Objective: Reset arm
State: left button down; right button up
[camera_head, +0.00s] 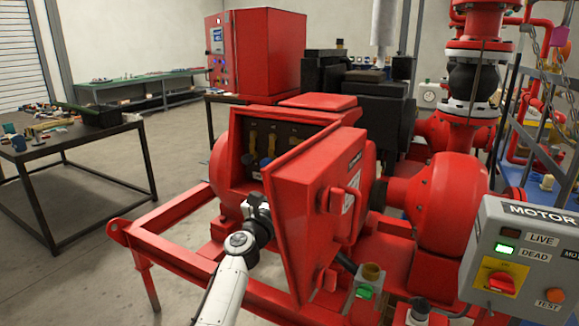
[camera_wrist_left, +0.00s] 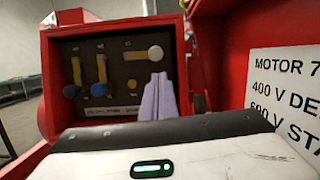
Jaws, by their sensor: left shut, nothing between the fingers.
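My left arm (camera_head: 226,290) rises from the bottom of the head view. Its gripper (camera_head: 257,203) is at the front of an open red terminal box (camera_head: 233,150), left of the swung-out red door (camera_head: 308,200). In the left wrist view the gripper's pale fingers (camera_wrist_left: 158,97) are shut with nothing between them. They point at the dark inner panel (camera_wrist_left: 122,93), in front of its lower right part; I cannot tell whether they touch it. My right gripper is not seen.
The open door, with a labelled inner face (camera_wrist_left: 288,85), stands close on the right. Red skid rails (camera_head: 170,250) run below. A dark table (camera_head: 75,150) stands left, with clear floor between.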

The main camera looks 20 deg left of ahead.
pick_arm(q)
jog(key=shift+v, duration=1.05)
jog(key=shift+f, duration=0.1)
jog(key=s+f+m+g, duration=0.3)
jog(key=s+f+m, duration=0.6)
jog(key=f, duration=0.4)
jog(key=s+f+m+g, duration=0.3)
jog(key=s+f+m, duration=0.5)
jog(key=f, duration=0.5)
jog(key=s+f+m+g, duration=0.1)
jog(key=s+f+m, duration=0.3)
jog(key=s, duration=0.6)
jog(key=s+d+f+m+g+y, duration=0.1)
jog(key=s+f+m, duration=0.3)
jog(key=s+m, duration=0.5)
jog(key=s+f+m+g, duration=0.3)
jog(key=s+f+m, duration=0.2)
jog(key=s, duration=0.6)
jog(key=shift+s+d+m+y, duration=0.25)
jog(key=shift+d+m+y, duration=0.1)
jog(key=shift+m, duration=0.45)
